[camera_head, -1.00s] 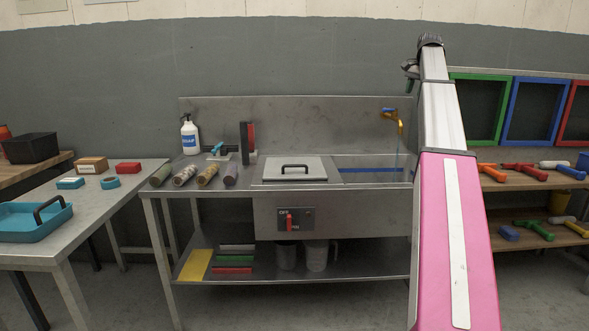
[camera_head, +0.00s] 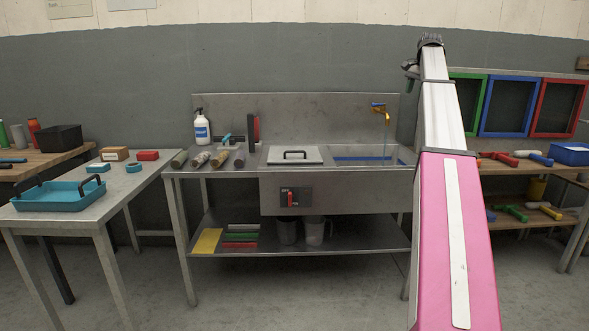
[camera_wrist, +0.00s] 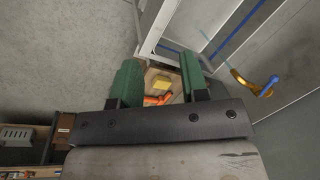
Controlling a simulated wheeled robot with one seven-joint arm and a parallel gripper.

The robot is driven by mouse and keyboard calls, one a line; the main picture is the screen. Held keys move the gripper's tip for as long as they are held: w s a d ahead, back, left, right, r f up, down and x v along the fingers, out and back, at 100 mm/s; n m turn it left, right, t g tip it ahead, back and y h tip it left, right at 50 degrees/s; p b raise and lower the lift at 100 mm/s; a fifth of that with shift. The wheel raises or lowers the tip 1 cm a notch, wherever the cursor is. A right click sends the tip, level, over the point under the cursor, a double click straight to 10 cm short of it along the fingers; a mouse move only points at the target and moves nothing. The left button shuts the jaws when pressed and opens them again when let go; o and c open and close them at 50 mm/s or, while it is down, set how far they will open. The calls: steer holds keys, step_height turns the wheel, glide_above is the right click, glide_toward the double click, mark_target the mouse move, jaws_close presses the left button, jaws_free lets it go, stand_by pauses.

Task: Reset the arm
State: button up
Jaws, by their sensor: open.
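My arm rises on the right of the head view, pink below and white above, extended up in front of the wall. My gripper (camera_head: 409,80) is small at its top and partly hidden by the arm. In the wrist view my gripper (camera_wrist: 159,70) has two green fingers spread apart with nothing held between them. Well beyond the fingers, a yellow object (camera_wrist: 162,84) and an orange tool (camera_wrist: 157,100) show on a wooden shelf.
The steel sink unit (camera_head: 340,190) stands ahead, with a brass faucet (camera_head: 380,108) and a soap bottle (camera_head: 201,128). A metal table (camera_head: 125,190) with a blue tray (camera_head: 62,203) is at left. Shelves with colored tools (camera_head: 510,160) are at right. Foreground floor is clear.

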steer(key=s+a+f+n, duration=0.1)
steer(key=s+a+f, duration=0.3)
steer(key=f, duration=0.9)
steer(key=s+a+f+n, duration=0.2)
steer(key=a+f, duration=0.4)
steer(key=f, duration=0.6)
steer(key=s+a+f+n, duration=0.1)
steer(key=s+a+f, duration=0.3)
steer(key=f, duration=0.9)
steer(key=s+a+f+n, duration=0.2)
steer(key=s+a+f, duration=0.2)
steer(key=s+f, duration=0.4)
steer(key=s+a+f+n+g+h, duration=0.1)
steer(key=s+a+f+n, duration=0.1)
steer(key=s+a+f, duration=0.3)
steer(key=s+a+f+n, duration=0.1)
steer(key=s+a+f, duration=0.4)
steer(key=s+f, duration=0.7)
steer(key=shift+f+n+g, duration=0.3)
steer(key=shift+f+n, duration=0.1)
steer(key=shift+f, duration=0.55)
